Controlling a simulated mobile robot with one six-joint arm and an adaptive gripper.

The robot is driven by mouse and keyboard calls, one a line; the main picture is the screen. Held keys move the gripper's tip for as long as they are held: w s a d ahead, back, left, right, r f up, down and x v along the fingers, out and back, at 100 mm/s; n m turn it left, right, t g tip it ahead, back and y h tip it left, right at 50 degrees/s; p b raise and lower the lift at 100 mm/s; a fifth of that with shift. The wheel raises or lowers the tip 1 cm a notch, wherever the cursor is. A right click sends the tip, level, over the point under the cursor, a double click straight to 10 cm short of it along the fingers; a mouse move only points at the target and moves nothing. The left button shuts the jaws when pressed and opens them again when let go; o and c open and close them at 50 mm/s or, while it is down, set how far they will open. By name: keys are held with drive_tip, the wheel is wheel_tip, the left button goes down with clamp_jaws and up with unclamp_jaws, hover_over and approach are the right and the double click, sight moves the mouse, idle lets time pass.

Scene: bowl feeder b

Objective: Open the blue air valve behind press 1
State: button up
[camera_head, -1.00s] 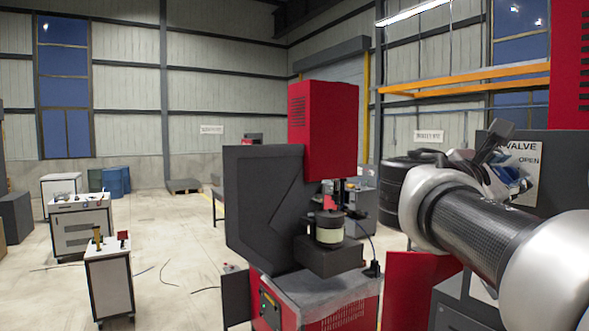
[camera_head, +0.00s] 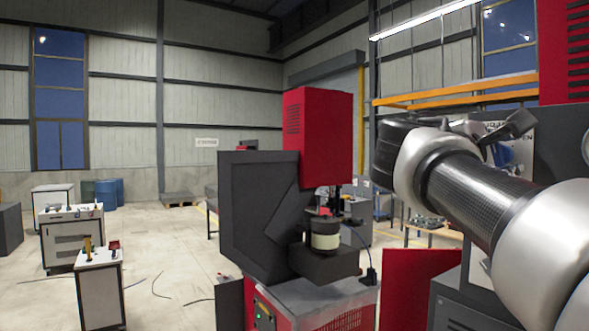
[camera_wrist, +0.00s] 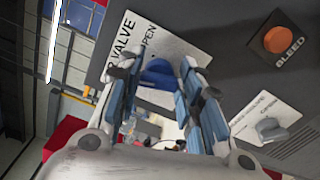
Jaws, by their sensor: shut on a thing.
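The blue air valve handle (camera_wrist: 160,75) is in the wrist view, between the two fingers of my gripper (camera_wrist: 163,68), which is shut on it. The handle sits on a dark panel by a white sign (camera_wrist: 172,42) that reads "VALVE" and "OPEN". In the head view my gripper (camera_head: 507,132) is at the right, in front of the dark panel, and hides most of the sign and handle. Press 1 is not labelled in these frames. A red and black press (camera_head: 318,130) stands at the centre of the head view.
An orange "BLEED" button (camera_wrist: 278,40) and a grey knob (camera_wrist: 270,128) with its own label are on the same panel, to the right of my gripper. A red panel (camera_head: 412,285) stands below my arm. Open floor with loose cables lies to the left.

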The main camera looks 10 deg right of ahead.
drive_tip(key=m+b, duration=0.2)
drive_tip(key=m, duration=0.2)
drive_tip(key=m+b, duration=0.3)
drive_tip(key=m, duration=0.1)
drive_tip(key=m+b, duration=0.3)
drive_tip(key=m, duration=0.1)
drive_tip(key=shift+w+f, duration=0.1)
drive_tip(key=shift+f, duration=0.25)
drive_tip(key=o, duration=1.1)
drive_tip(key=v, duration=1.2)
